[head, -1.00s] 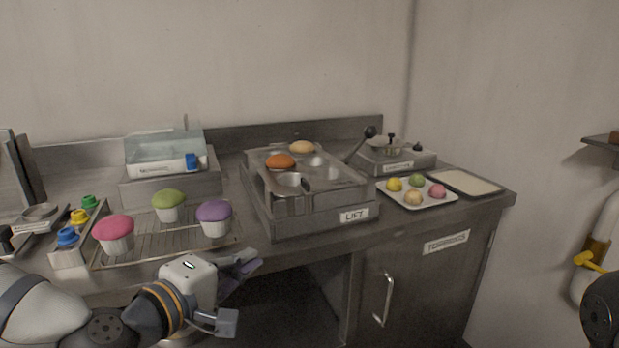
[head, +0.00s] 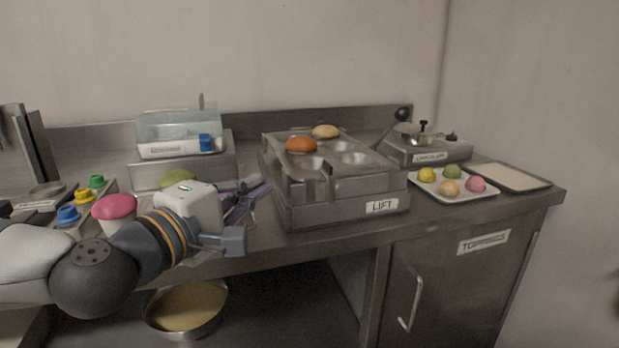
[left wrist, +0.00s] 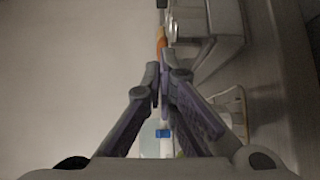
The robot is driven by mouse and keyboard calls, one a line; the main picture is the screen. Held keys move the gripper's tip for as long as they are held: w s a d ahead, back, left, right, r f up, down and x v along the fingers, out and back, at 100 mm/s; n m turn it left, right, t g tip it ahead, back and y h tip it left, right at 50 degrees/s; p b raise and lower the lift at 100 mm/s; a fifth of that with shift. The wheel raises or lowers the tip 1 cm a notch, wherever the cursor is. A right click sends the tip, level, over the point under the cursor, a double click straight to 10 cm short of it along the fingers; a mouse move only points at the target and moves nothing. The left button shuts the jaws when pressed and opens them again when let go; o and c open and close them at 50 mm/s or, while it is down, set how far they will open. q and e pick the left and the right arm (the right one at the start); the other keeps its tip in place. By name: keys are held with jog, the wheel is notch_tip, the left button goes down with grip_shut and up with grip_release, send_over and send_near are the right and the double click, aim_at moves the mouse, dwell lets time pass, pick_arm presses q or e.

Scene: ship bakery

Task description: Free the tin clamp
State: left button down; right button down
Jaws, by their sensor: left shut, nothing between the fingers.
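A metal tin (head: 345,150) with round wells sits on a grey base labelled LIFT (head: 382,206). A narrow dark latch-like piece (head: 329,184) stands at the tin's front edge; it looks like the clamp, but whether it is fastened I cannot tell. An orange-brown bun (head: 301,145) and a pale bun (head: 326,131) sit at the tin's back left. My left gripper (head: 264,190) is shut and empty, just left of the lift, over the counter's front part. In the left wrist view its fingertips (left wrist: 159,80) come together, with the lift's metal side beyond. My right gripper is out of view.
A black-knobbed lever (head: 402,114) rises right of the tin. A tray of coloured balls (head: 450,189) and a flat pale tray (head: 510,177) lie further right. A bowl (head: 187,308) sits below the counter.

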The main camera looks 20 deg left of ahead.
aim_at(305, 180)
pick_arm(q)
jog(key=w+d, duration=0.1)
jog(key=w, duration=0.2)
jog(key=w+d+b, duration=0.1)
jog(key=w+d, duration=0.1)
jog(key=w, duration=0.1)
jog(key=w+d, duration=0.2)
jog(key=w, duration=0.1)
jog(key=shift+w+r+b, duration=0.3)
jog(key=shift+w+b, duration=0.05)
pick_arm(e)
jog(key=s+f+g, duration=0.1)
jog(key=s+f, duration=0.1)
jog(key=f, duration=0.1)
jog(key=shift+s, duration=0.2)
pick_arm(q)
jog(key=shift+d, duration=0.1)
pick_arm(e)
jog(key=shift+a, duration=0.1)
